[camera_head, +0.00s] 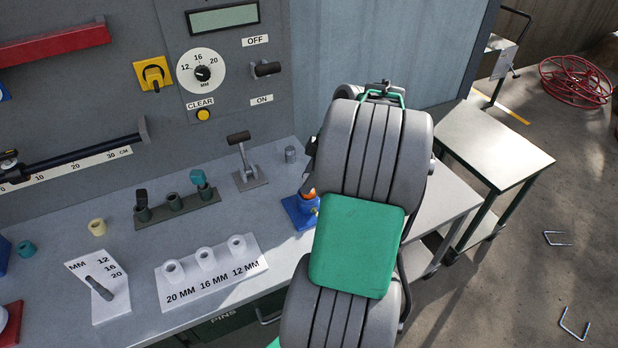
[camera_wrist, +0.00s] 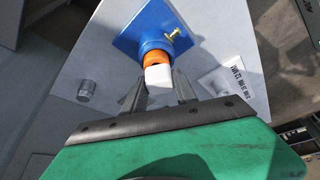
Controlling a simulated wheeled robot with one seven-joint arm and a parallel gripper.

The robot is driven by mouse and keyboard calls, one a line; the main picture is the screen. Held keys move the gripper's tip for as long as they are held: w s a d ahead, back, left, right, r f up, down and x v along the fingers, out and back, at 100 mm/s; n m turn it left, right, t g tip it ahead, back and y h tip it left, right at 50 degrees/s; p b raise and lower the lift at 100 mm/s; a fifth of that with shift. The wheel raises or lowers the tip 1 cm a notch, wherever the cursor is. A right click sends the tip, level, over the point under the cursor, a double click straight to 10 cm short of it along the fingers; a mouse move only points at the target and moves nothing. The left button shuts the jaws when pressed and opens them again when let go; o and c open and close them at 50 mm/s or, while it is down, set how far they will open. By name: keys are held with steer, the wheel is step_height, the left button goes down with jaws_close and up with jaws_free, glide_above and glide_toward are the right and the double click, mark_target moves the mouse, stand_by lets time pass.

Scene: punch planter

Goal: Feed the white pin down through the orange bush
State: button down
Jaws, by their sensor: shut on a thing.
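The orange bush (camera_wrist: 154,58) sits in a blue holder (camera_wrist: 137,38) with a small brass fitting on its side. My gripper (camera_wrist: 159,88) is shut on the white pin (camera_wrist: 158,77), whose blocky white end shows between the fingers, right at the bush. The pin's lower end is hidden, so I cannot tell how far it is inside the bush. In the head view, the blue holder (camera_head: 298,212) stands near the bench's right end, with a bit of the orange bush (camera_head: 311,194) showing beside my arm. My arm hides the pin and fingertips there.
A grey cylinder (camera_head: 290,155) and a lever (camera_head: 245,165) stand behind the holder. A white pin rack (camera_head: 212,272) marked 20, 16 and 12 MM lies to the left. The control panel (camera_head: 220,100) rises behind the bench. A side table (camera_head: 495,145) stands to the right.

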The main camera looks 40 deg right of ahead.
steer(key=shift+f, duration=0.25)
steer(key=c, duration=0.9)
jaws_free()
steer(key=shift+r, duration=0.15)
steer(key=p+v, duration=0.1)
steer(key=v, duration=0.6)
steer(key=shift+s+d+r, duration=0.1)
steer(key=shift+r, duration=0.2)
